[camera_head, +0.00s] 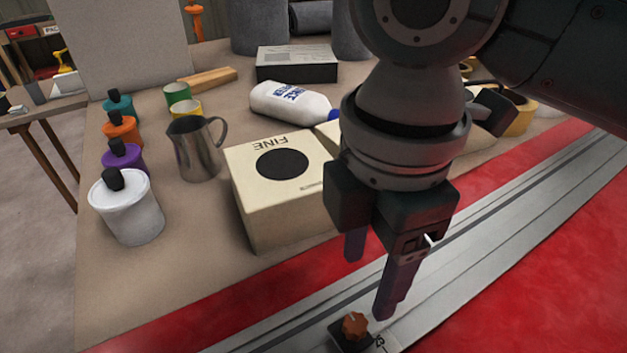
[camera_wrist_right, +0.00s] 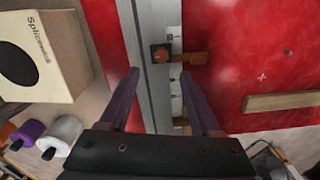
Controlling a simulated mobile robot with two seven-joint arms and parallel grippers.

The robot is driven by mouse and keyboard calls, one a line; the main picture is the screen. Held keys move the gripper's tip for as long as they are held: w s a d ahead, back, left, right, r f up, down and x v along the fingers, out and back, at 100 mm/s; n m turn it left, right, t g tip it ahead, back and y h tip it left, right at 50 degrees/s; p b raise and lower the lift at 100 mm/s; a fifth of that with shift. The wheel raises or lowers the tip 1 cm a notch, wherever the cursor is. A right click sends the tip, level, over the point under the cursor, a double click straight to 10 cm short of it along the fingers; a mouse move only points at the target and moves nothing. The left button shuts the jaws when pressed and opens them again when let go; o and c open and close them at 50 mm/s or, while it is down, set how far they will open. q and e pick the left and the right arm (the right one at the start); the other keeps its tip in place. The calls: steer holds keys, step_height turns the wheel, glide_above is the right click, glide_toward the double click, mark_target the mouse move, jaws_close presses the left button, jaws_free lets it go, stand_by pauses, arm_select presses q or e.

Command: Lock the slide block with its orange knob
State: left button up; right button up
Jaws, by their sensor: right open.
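The orange knob (camera_head: 354,325) sits on the dark slide block (camera_head: 339,337) at the bottom edge of the head view. The block is on a long grey metal rail (camera_head: 500,240) that lies along a red surface. In the right wrist view the knob (camera_wrist_right: 197,58) sticks out to the right of the slide block (camera_wrist_right: 160,53), just beyond the fingertips. My right gripper (camera_head: 369,280) is open and empty, with purple fingers pointing down, above and beside the knob and apart from it. The wrist view shows its two fingers (camera_wrist_right: 159,75) spread. My left gripper is in neither view.
A beige "FINE" box (camera_head: 285,215) stands close left of my right gripper.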

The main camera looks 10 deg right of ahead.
mark_target(356, 322)
steer(key=f+b, duration=0.1)
steer(key=f, duration=0.3)
steer(key=f+b, duration=0.1)
steer(key=f, duration=0.4)
steer(key=shift+s+a+f, duration=0.1)
steer(key=shift+s+f, duration=0.1)
steer(key=shift+f, duration=0.1)
jaws_close()
